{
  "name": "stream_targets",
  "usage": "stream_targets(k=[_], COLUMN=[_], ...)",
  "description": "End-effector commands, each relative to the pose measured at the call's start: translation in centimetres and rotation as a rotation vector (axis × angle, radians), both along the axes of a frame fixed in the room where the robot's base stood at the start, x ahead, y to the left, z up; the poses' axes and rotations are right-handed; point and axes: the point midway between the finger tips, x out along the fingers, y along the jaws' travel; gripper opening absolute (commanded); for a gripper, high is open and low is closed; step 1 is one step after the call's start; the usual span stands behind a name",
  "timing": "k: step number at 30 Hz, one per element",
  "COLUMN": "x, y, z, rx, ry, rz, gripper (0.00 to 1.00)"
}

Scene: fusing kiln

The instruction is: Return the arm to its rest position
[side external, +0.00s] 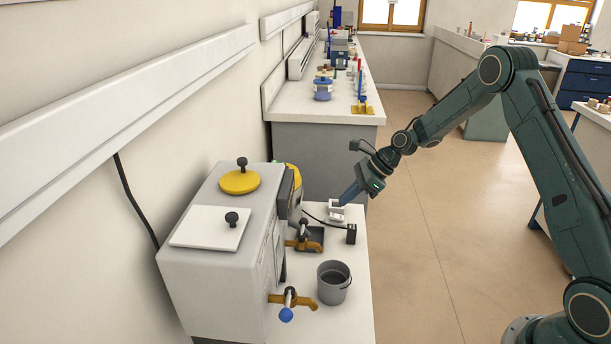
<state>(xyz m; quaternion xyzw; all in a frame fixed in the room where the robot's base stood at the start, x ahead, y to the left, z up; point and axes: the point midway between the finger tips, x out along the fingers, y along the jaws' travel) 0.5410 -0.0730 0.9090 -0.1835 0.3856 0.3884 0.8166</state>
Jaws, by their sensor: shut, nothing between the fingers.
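My gripper (349,194) is at the end of my dark green arm, which reaches in from the right.
A grey box-shaped unit (215,265) with a yellow lid (240,181) stands at the left of the bench (350,315). Open floor (440,250) lies to the right.

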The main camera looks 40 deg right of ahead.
Motion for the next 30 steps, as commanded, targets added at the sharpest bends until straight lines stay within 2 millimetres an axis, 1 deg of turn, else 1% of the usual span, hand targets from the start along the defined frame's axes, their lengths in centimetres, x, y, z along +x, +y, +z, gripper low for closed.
stream_targets(k=[1,3,6,10,15,20,23,26,30], x=[-0.3,-0.6,-1.0,-1.3,-1.4,-1.5,-1.7,-2.1,-3.2], y=[-0.5,-1.0,-1.5,-1.9,-2.0,-1.9,-1.6,-1.1,0.0], z=[0.7,1.4,2.1,2.8,3.0,3.3,4.0,5.3,7.8], rx=[0.000,0.000,0.000,0.000,0.000,-0.010,-0.037,-0.082,-0.176], ry=[-0.001,-0.002,0.000,-0.001,0.001,-0.006,-0.022,-0.049,-0.101], rz=[-0.002,-0.001,-0.001,-0.001,0.001,0.012,0.042,0.093,0.204], gripper=[0.00,0.00,0.00,0.00,0.00,0.00,0.00,0.00,0.00])
